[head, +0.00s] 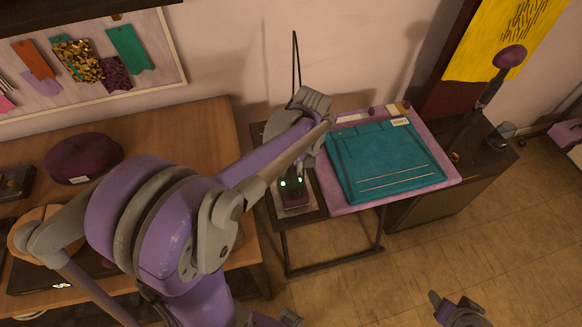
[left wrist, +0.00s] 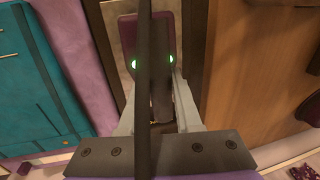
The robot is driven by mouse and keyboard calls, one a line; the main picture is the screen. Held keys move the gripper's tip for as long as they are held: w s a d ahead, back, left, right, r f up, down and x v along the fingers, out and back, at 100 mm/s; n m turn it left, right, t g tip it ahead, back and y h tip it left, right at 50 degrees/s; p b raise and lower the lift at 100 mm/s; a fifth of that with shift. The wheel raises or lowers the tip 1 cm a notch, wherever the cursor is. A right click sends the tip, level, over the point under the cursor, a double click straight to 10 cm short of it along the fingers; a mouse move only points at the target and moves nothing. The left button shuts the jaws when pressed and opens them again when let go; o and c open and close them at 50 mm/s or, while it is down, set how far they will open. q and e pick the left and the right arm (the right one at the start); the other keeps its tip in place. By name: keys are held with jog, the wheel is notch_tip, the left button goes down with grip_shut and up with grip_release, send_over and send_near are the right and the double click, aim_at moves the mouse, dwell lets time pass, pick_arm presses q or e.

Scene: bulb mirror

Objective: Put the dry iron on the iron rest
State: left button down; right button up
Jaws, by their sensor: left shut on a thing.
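The dry iron (head: 292,195) is dark purple and sits at the narrow rest beside the ironing board. In the left wrist view its purple body (left wrist: 160,25) shows between my fingers. My left gripper (head: 291,182) reaches down over the iron and is shut on it. Two green lights show by the fingertips. The iron rest (head: 298,212) is a pale metal plate in a dark frame, partly hidden under the iron; its plate also shows in the left wrist view (left wrist: 127,42). I cannot tell whether the iron touches the plate. My right gripper (head: 456,308) is low over the floor, away from the iron.
A teal folded cloth (head: 385,160) lies on the pink ironing board (head: 445,172) right of the rest. A thin dark upright pole (head: 296,65) stands behind the iron. A wooden table (head: 190,128) with a purple hat (head: 83,158) is at left.

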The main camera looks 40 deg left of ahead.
pick_arm(q)
jog(key=shift+f, duration=0.15)
jog(key=c, duration=0.6)
grip_release()
jog(key=shift+r, duration=0.3)
notch_tip(320, 180, up, 11)
jog(key=w+d, duration=0.2)
jog(key=s+d+f+m+t+h, duration=0.1)
jog(key=s+d+f+m+t, duration=0.6)
jog(key=s+d+f+m, duration=0.1)
jog(key=shift+s+d+f+m+t+p, duration=0.15)
jog(key=shift+s+d+m+t+p, duration=0.25)
jog(key=shift+s+d+m, duration=0.55)
jog(key=shift+s+a, duration=0.25)
jog(key=shift+s, duration=0.05)
